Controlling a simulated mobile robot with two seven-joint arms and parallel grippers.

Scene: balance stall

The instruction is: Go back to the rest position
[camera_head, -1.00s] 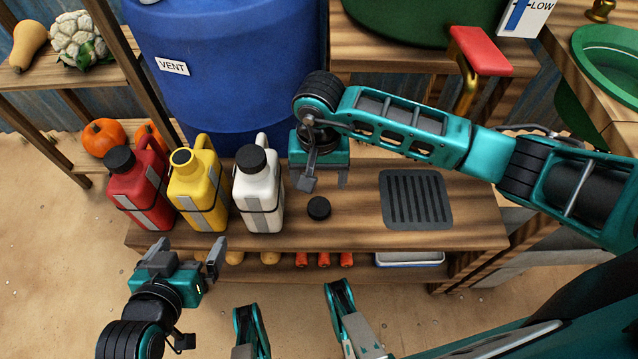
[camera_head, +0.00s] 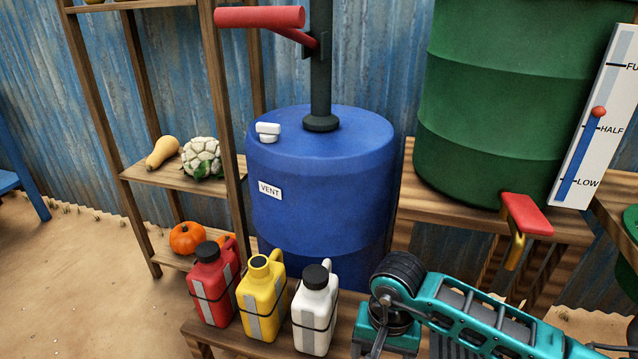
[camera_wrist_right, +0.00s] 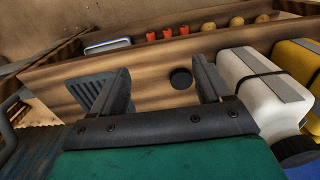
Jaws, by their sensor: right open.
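My right gripper (camera_wrist_right: 160,82) is open and empty in the right wrist view, above the wooden bench top (camera_wrist_right: 150,62). A small round black cap (camera_wrist_right: 181,78) lies on the bench beyond and between its fingers. In the head view my right wrist and gripper body (camera_head: 388,335) stand just right of the white jug (camera_head: 315,312), with the fingers cut off by the bottom edge. The yellow jug (camera_head: 262,300) has an uncapped mouth. The red jug (camera_head: 213,290) and the white jug wear black caps. My left gripper is outside both views.
A blue barrel (camera_head: 335,190) with a red-handled pump (camera_head: 260,17) stands behind the jugs. A green tank (camera_head: 490,110) with a red-lever tap (camera_head: 526,214) is at the right. Its gauge (camera_head: 590,125) has a red marker slightly above HALF. A slatted grey mat (camera_wrist_right: 90,92) lies on the bench.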

